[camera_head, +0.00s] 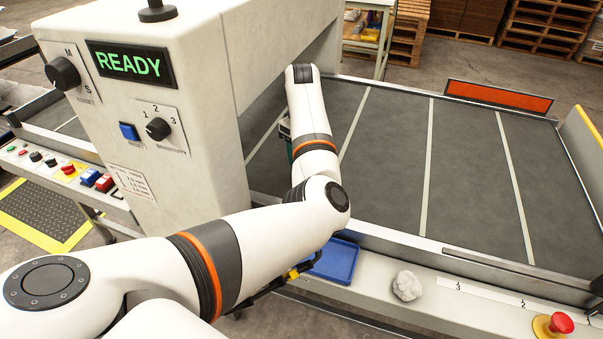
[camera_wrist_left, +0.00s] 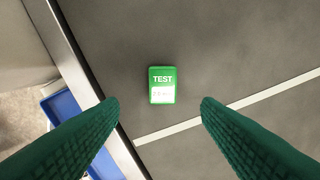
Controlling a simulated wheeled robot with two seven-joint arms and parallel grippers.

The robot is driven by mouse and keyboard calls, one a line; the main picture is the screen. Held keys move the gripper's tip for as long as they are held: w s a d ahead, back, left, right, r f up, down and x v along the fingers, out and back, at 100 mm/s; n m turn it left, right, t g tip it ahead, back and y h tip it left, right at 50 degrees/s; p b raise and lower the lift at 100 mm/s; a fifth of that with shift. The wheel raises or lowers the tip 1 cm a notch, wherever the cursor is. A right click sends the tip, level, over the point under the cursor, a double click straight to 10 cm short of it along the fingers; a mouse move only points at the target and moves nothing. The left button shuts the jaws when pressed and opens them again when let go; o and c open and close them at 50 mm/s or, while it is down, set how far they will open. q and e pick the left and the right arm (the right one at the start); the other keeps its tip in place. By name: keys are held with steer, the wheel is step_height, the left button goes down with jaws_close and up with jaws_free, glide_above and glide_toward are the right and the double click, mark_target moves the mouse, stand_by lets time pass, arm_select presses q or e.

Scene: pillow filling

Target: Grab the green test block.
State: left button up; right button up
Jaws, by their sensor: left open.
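The green test block (camera_wrist_left: 162,79) lies on the dark grey belt in the left wrist view, with the word TEST and a white label on its upper face. My left gripper (camera_wrist_left: 160,103) is open, with its two green ridged fingers on either side of the block in the picture. No finger appears to touch the block, and the gap to it in height cannot be told. In the head view my left arm reaches over the belt, and its own links hide the block and most of the gripper. My right gripper is not in view.
The dark belt (camera_head: 465,175) has pale cross lines and a metal side rail. A white machine housing (camera_head: 190,170) with a READY display stands left of the arm. A blue tray (camera_head: 337,262), a crumpled pale lump (camera_head: 407,286) and a red button (camera_head: 561,323) sit along the near edge.

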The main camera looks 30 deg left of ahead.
arm_select(q)
steer(key=f, duration=0.7)
steer(key=shift+w+a+f, duration=0.2)
steer(key=shift+f, duration=0.05)
steer(key=c, duration=1)
steer(key=shift+c, duration=0.4)
steer(key=shift+r, duration=0.15)
